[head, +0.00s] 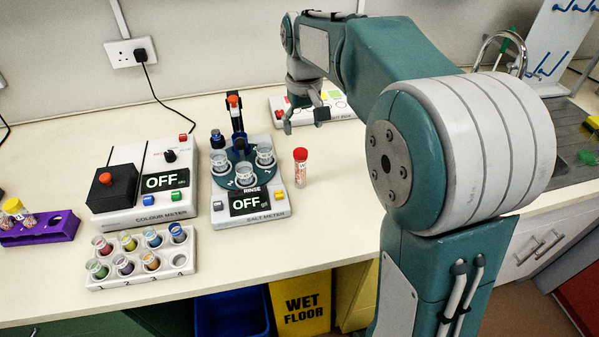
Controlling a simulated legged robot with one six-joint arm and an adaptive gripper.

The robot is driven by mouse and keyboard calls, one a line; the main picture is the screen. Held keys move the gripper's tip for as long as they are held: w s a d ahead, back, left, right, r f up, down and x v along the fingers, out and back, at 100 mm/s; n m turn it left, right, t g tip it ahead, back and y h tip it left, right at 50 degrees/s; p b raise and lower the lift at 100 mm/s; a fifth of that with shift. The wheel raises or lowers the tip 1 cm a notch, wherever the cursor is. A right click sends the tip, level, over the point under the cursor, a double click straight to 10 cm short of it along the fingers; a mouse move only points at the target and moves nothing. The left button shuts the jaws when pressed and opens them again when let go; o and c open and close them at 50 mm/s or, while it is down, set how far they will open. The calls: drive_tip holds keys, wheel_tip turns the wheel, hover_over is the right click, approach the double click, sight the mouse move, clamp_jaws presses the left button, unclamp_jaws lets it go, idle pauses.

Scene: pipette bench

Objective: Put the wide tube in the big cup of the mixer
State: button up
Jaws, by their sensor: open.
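A clear tube with a red cap (300,168) stands upright on the bench, right of the salt meter. A tube with a yellow cap (16,209) leans in the purple rack (42,234) at the far left. I cannot tell for sure which is the wide tube. No mixer or big cup can be clearly made out. My gripper (305,119) is open and empty, pointing down above the back of the bench, beyond the red-capped tube and apart from it. It partly covers a low white box (343,106) with coloured patches.
The salt meter (265,212) carries several clear cups and a blue upright. The colour meter (140,217) stands left of it. A white rack (105,281) of several coloured vials is in front. The bench right of the red-capped tube is clear. A sink tap (502,42) is at right.

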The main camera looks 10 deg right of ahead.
sight(300, 151)
drive_tip(key=shift+w+a+f, duration=0.1)
drive_tip(key=shift+w+f, duration=0.6)
drive_tip(key=shift+w, duration=0.3)
wheel_tip(300, 151, down, 11)
drive_tip(key=shift+s+r, duration=0.1)
drive_tip(key=shift+r, duration=0.05)
clamp_jaws()
